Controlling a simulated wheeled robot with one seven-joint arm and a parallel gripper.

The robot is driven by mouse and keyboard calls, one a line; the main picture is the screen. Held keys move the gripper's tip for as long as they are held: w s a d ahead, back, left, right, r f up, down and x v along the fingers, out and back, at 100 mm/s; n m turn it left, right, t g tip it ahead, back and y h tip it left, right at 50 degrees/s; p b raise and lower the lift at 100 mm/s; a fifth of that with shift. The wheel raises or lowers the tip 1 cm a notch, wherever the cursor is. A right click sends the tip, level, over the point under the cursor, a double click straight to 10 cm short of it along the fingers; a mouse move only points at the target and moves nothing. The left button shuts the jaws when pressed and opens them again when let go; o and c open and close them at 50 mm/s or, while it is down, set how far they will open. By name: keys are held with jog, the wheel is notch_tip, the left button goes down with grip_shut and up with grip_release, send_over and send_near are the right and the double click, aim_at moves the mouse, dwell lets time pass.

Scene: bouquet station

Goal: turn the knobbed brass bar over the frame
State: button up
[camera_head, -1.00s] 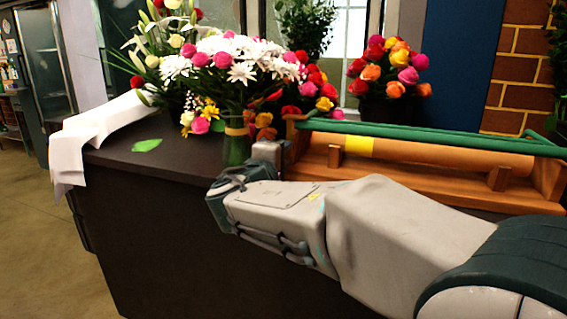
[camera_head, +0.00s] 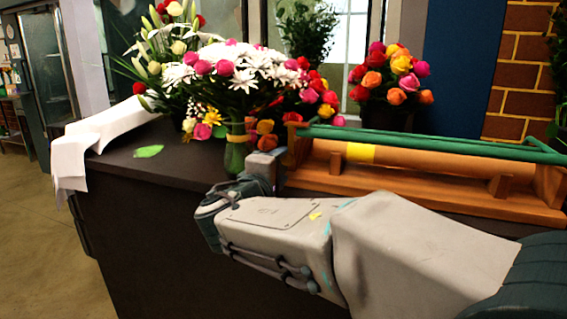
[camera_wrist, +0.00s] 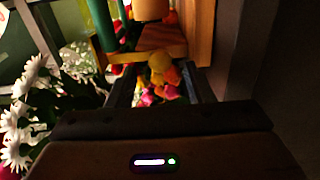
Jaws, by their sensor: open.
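A wooden frame (camera_head: 430,195) on the dark counter holds a brown paper roll with a yellow band (camera_head: 360,152). A long green bar (camera_head: 430,142) runs over the roll, and a second green bar lies behind it.
A glass vase (camera_head: 236,155) with white daisies and pink flowers stands close left of my gripper. A bucket of roses (camera_head: 390,75) stands behind the frame. White paper (camera_head: 100,135) and a green leaf (camera_head: 148,151) lie at the counter's left, where some surface is bare.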

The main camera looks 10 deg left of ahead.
jog(key=p+v, duration=0.1)
jog(key=v, duration=1)
jog(key=s+d+r+m+g+h+p, duration=0.1)
jog(key=d+m+g+h+p, duration=0.15)
jog(key=d+g+p, duration=0.6)
jog(key=s+d+r+m+g+h+p, duration=0.1)
jog(key=d+m+p, duration=0.4)
jog(key=d, duration=0.8)
jog(key=s+d+r+m+g+y+p, duration=0.2)
jog(key=s+d+m+y+p, duration=0.1)
jog(key=p, duration=0.5)
jog(key=s+d+r+m+g+y+p, duration=0.3)
jog(key=s+m+y+p, duration=0.1)
jog(key=s+p, duration=0.3)
jog(key=shift+s+r+m+p, duration=0.35)
jog(key=shift+m+p, duration=0.2)
jog(key=shift+p, duration=0.5)
